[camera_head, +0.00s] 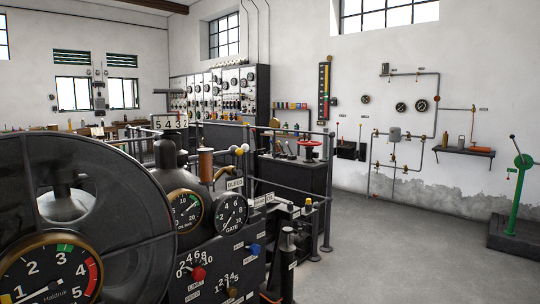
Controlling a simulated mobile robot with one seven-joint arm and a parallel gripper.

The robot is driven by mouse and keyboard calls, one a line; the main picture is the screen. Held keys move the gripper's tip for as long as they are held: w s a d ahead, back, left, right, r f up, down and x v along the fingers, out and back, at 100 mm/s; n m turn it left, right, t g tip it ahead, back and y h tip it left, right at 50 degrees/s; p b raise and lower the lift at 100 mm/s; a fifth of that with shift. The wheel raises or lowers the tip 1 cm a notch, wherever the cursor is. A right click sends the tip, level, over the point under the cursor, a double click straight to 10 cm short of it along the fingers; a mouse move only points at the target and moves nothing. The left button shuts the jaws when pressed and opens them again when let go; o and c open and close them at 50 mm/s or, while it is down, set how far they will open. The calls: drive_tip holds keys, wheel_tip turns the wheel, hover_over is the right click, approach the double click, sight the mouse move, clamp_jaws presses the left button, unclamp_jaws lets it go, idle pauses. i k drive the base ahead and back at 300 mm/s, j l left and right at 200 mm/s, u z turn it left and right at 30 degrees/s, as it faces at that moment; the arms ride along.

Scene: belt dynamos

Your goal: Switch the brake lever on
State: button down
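I cannot tell for sure which lever is the brake lever, as most small labels are too small to read. On the right, a green pedestal (516,195) carries a thin lever (515,145) with a dark bluish knob, tilted up and left. Nearer, a dark machine panel (222,268) holds a red knob (198,273), a blue knob (254,248) and gauges. My gripper is not in view.
A large dark wheel (150,235) fills the left foreground. Black railings (328,190) run behind the panel. A bench with a red handwheel (309,148) stands beyond. Grey floor (400,250) is clear at the right. A switchboard (225,95) lines the back wall.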

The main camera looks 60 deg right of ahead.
sight(253, 130)
drive_tip(key=z, duration=2.5)
drive_tip(key=i+z, duration=0.1)
drive_tip(key=z, duration=0.25)
drive_tip(key=i+l+z, duration=0.1)
drive_tip(key=z, duration=0.25)
drive_tip(key=i+z, duration=0.15)
drive_tip(key=z, duration=0.2)
drive_tip(key=i+j, duration=0.25)
drive_tip(key=i, duration=0.3)
drive_tip(key=i+j, duration=0.2)
drive_tip(key=i, duration=0.3)
drive_tip(key=i+j+u, duration=0.1)
drive_tip(key=i+u, duration=0.15)
drive_tip(key=i, duration=0.35)
drive_tip(key=i+u, duration=0.25)
drive_tip(key=i, duration=0.3)
drive_tip(key=i+u, duration=0.25)
drive_tip(key=i, duration=0.35)
drive_tip(key=i+l+u, duration=0.1)
drive_tip(key=i+u, duration=0.15)
drive_tip(key=i, duration=0.3)
drive_tip(key=i+u, duration=0.3)
drive_tip(key=i, duration=0.9)
drive_tip(key=i+j+z, duration=0.2)
drive_tip(key=i, duration=1.05)
drive_tip(key=l, duration=0.1)
